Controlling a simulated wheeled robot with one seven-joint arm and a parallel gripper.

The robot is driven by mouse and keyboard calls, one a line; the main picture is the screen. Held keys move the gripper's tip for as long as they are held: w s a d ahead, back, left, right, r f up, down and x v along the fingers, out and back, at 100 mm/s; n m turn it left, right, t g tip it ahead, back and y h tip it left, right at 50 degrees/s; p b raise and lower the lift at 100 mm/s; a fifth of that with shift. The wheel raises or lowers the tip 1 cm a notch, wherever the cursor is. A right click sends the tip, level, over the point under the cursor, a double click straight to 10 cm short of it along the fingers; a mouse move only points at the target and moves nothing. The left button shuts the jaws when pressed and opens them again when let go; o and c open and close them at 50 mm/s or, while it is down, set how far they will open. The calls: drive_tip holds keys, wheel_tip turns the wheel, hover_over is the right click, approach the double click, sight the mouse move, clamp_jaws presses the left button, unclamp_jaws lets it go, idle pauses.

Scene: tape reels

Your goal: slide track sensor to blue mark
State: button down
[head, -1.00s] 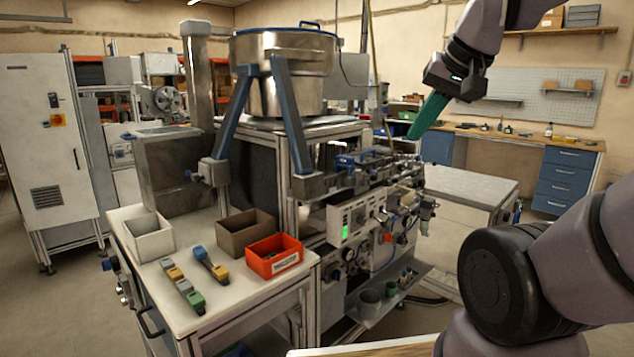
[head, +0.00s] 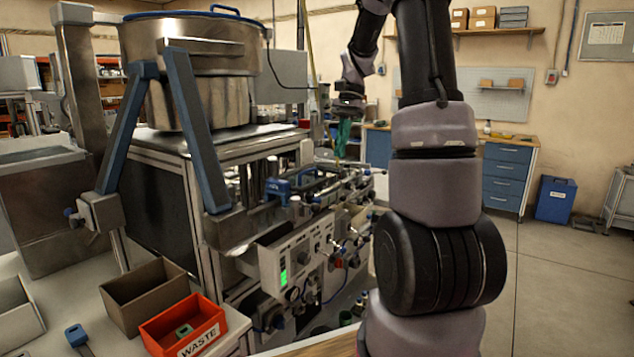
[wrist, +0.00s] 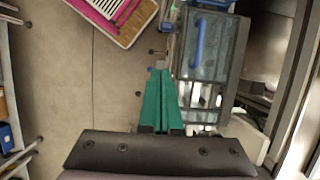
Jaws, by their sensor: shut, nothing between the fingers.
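My gripper (head: 343,138) shows in the head view with its green fingers pointing down, close to the far end of the machine's track assembly (head: 325,183). In the wrist view my gripper (wrist: 161,72) has its two green fingers together with nothing between them. The fingertips appear beside the edge of the machine, left of a covered plate with a blue handle (wrist: 198,42). I cannot tell whether they touch anything. I cannot pick out the track sensor or the blue mark among the small fittings.
A steel bowl feeder (head: 195,70) on blue legs stands left of the track. A white control box (head: 290,262) is on the machine's front. A red WASTE bin (head: 205,342) and a brown bin (head: 135,310) stand at lower left. Open floor (head: 560,285) lies to the right.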

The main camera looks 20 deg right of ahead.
sight(313, 199)
drive_tip(key=a+r+x, duration=0.1)
drive_tip(key=a+x, duration=0.1)
drive_tip(key=x, duration=0.9)
drive_tip(key=shift+s+a+f, duration=0.25)
drive_tip(key=shift+s+f, duration=0.1)
drive_tip(key=shift+s, duration=0.1)
